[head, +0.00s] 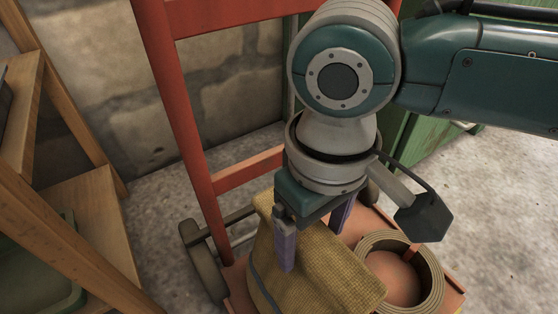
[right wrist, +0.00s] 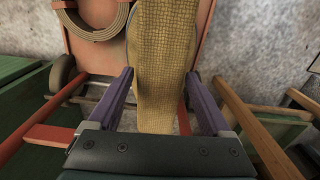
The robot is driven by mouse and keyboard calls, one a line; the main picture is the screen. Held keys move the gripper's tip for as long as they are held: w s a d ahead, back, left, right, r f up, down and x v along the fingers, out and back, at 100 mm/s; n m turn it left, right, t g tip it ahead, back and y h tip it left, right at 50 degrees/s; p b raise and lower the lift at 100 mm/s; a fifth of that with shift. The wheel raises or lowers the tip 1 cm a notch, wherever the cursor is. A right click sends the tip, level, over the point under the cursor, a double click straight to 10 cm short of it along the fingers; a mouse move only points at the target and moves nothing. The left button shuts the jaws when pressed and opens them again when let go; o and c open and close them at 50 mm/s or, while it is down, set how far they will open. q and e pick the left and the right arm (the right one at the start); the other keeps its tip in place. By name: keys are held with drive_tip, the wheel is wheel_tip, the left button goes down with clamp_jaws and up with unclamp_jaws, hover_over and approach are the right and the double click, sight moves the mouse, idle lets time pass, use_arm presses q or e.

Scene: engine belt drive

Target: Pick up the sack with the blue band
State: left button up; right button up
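A tan woven sack (head: 318,272) stands on the toe plate of a red hand truck, its top leaning a little. A thin dark blue band (head: 262,292) runs along its left side. The sack also shows in the right wrist view (right wrist: 160,75), between the fingers. My right gripper (head: 315,243) points down over the sack's top, one finger on the near side and one on the far side. In the right wrist view its purple fingers (right wrist: 160,78) stand apart, close to the sack's sides. Whether they touch it is hard to tell. My left gripper is not in view.
The red hand truck (head: 185,115) stands before a stone wall (head: 90,70). A coil (head: 432,275) lies on its plate, right of the sack. A wooden shelf (head: 85,215) is at the left. A green cabinet (head: 428,125) stands behind my right arm. Bare floor shows at the right.

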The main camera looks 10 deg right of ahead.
clamp_jaws()
drive_tip(key=shift+w+a+r, duration=0.1)
drive_tip(key=shift+r, duration=0.05)
idle(0.6)
